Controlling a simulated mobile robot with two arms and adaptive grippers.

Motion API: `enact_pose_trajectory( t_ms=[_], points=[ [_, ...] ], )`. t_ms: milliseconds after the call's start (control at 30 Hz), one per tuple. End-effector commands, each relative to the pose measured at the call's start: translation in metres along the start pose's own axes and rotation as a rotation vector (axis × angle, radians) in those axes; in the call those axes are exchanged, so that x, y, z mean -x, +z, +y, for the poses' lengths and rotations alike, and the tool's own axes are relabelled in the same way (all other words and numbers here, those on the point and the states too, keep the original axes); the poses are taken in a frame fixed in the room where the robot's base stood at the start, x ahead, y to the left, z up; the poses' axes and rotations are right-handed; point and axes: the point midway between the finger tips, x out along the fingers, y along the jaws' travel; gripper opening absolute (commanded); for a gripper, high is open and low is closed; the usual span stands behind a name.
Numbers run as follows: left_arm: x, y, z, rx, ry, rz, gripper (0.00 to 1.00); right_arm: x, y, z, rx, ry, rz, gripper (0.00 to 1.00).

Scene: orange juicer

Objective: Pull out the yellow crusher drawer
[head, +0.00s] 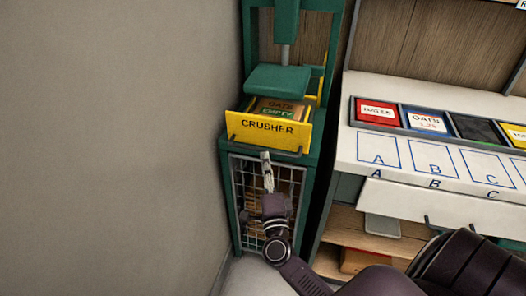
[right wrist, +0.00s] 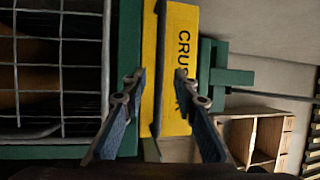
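The yellow crusher drawer (head: 268,131) sits in the green crusher (head: 312,152), its front lettered CRUSHER. A dark bar handle (head: 240,143) runs along the lower part of its front. Brown boxes marked OATS and EMPTY (head: 281,107) show behind the front. My right gripper (head: 266,158) is at the handle, in front of the mesh door. In the right wrist view my right gripper (right wrist: 159,80) is open, its fingers apart on either side of the dark handle bar (right wrist: 158,62). The yellow front (right wrist: 182,60) lies beyond. Contact with the bar cannot be told. My left gripper is not in view.
A green press plate (head: 290,79) hangs above the drawer. A wire-mesh door (head: 245,190) is below it. A white counter (head: 385,88) with coloured trays, including a red one (head: 377,110), stands to the right. A grey wall (head: 110,130) is on the left.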

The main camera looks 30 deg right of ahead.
Motion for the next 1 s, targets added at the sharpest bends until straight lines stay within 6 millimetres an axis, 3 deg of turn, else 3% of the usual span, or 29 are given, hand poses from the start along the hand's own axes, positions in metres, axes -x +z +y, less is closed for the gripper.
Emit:
enact_pose_trajectory(
  t_ms=[300,700,933,1000],
  points=[
    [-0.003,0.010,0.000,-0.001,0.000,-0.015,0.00,-0.048,0.000,0.000,0.004,-0.001,-0.001,0.27],
    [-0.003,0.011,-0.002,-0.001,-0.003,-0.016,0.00,-0.057,0.001,0.000,0.005,0.001,-0.003,0.27],
    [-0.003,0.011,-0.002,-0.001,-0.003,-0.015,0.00,-0.057,0.001,0.001,0.005,0.001,-0.003,0.02],
    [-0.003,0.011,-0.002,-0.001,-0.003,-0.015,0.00,-0.057,0.001,0.001,0.005,0.001,-0.003,0.00]
  ],
)
